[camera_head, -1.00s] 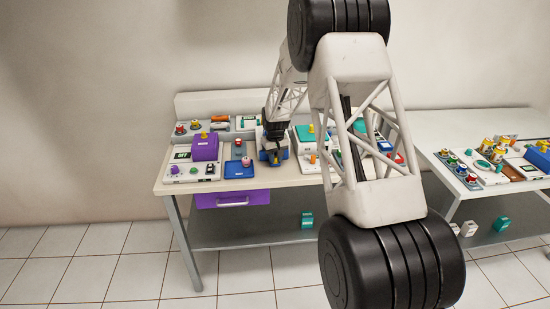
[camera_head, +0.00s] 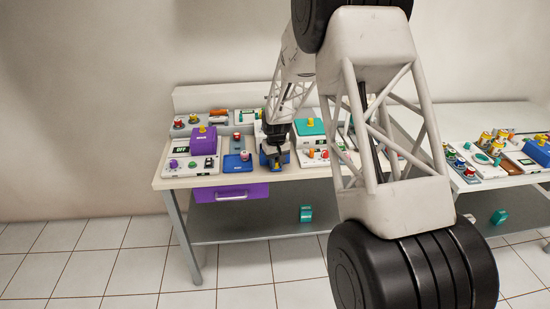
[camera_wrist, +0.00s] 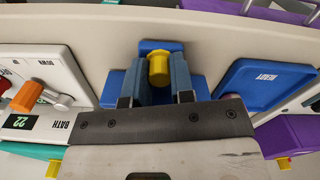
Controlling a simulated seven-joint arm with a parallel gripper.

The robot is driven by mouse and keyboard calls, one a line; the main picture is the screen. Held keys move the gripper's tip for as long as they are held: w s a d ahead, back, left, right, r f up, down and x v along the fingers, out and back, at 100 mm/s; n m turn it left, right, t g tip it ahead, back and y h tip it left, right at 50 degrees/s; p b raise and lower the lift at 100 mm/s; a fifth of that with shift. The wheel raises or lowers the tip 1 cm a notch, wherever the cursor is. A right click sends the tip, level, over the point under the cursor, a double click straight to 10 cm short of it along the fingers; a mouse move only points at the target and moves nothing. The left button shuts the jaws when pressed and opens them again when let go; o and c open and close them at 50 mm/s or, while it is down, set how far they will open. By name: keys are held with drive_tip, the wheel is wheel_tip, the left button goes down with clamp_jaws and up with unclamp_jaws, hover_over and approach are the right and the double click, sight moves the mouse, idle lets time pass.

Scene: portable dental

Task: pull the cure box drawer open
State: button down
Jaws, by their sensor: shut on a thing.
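The cure box drawer appears to be the blue piece (camera_wrist: 112,88) with a yellow knob (camera_wrist: 158,68) in the wrist view, close to the table's front edge. My gripper (camera_wrist: 158,85) has one finger on each side of the knob and is shut on it. In the head view my gripper (camera_head: 277,160) points down at the front of the table, with the blue piece (camera_head: 265,160) partly showing beside it. The box body is mostly hidden behind my gripper, so I cannot tell how far the drawer stands out.
A blue tray (camera_head: 237,164) lies just left of my gripper. A white BATH unit (camera_wrist: 45,100) stands close on the other side. A purple drawer (camera_head: 230,193) with a handle hangs under the tabletop. Clear floor lies in front of the table.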

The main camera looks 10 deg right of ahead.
drive_tip(key=shift+s, duration=0.5)
drive_tip(key=c, duration=1.3)
unclamp_jaws()
drive_tip(key=shift+o, duration=0.2)
drive_tip(key=shift+r, duration=0.15)
drive_tip(key=shift+r, duration=3.75)
drive_tip(key=shift+r, duration=0.1)
